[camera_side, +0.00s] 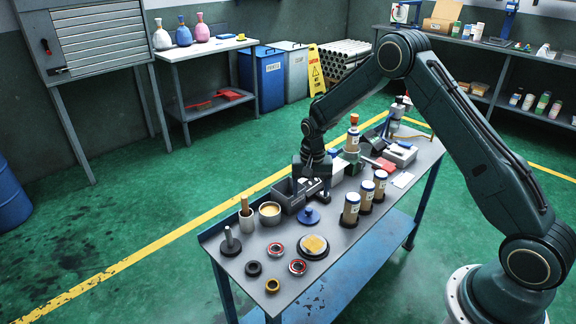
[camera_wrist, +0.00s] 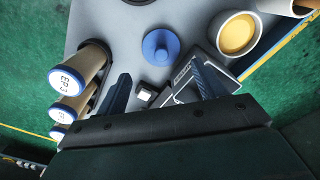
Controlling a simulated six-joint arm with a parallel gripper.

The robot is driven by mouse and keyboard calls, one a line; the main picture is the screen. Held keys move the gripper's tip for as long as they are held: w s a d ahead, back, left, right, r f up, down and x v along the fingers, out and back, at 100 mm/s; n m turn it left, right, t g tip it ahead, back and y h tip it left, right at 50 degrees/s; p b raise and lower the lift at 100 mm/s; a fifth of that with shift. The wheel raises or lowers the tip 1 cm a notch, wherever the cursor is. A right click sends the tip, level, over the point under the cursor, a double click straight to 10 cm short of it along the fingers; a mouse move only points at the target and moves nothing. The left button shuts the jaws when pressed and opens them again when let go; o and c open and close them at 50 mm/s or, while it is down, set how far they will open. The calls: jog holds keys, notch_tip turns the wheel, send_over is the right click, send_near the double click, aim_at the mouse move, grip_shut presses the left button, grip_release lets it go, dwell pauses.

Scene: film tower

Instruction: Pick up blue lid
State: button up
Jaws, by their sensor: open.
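The blue lid (camera_side: 309,215) is a round disc with a small knob on top. It lies flat on the grey workbench (camera_side: 331,263), just in front of a grey tray. It also shows in the wrist view (camera_wrist: 160,46), at the top middle, beyond my fingertips and roughly between their lines. My gripper (camera_side: 316,186) hangs over the bench, behind the lid in the side view. In the wrist view my gripper (camera_wrist: 158,72) has its two fingers spread apart with nothing held between them.
Capped bottles (camera_side: 350,208) stand right of the lid. The grey tray (camera_side: 287,195) is close behind it. A black-rimmed dish (camera_side: 313,247) and several rings lie in front.

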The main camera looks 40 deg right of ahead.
aim_at(309, 209)
jog(key=shift+f, duration=1.85)
jog(key=shift+w+f, duration=0.15)
jog(key=shift+f, duration=2.45)
jog(key=c, duration=0.6)
